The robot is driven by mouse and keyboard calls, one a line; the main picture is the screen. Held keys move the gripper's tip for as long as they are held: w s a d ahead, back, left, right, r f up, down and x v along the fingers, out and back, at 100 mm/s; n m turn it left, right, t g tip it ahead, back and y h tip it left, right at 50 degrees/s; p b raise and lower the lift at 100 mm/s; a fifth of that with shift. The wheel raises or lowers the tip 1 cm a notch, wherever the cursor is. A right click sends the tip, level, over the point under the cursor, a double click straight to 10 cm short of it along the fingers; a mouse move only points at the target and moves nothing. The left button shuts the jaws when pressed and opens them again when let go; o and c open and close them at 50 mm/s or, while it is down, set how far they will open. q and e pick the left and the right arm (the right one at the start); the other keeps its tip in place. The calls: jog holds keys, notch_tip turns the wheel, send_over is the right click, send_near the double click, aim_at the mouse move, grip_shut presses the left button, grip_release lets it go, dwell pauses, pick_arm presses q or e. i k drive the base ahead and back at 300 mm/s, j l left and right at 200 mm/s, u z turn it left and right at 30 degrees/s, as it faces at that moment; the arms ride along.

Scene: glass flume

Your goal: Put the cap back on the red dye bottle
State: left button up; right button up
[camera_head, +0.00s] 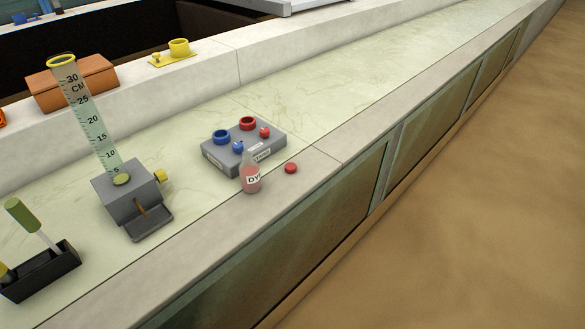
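The red dye bottle (251,179) is a small clear bottle with pinkish-red contents and a white label with dark letters. It stands upright near the front edge of the bench, in front of a grey valve box. Its top is pale and narrow, with no red cap on it. A small red cap (291,168) lies on the bench ledge just right of the bottle, apart from it. Neither of my grippers shows in the head view.
The grey box (217,158) with blue and red knobs stands right behind the bottle. A measuring cylinder on a grey block (112,197) and a black holder (40,271) stand to the left. The ledge right of the cap is clear; the bench drops off in front.

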aim_at(250, 169)
jog(key=i+l+u, duration=0.3)
jog(key=i+l, duration=0.15)
jog(key=l, duration=0.2)
jog(key=i+l+u, duration=0.2)
jog(key=l, duration=0.15)
jog(key=i+l+u, duration=0.15)
jog(key=l, duration=0.25)
jog(key=i+l+u, duration=0.15)
jog(key=l, duration=0.25)
jog(key=i+l+u, duration=0.15)
jog(key=l, duration=0.25)
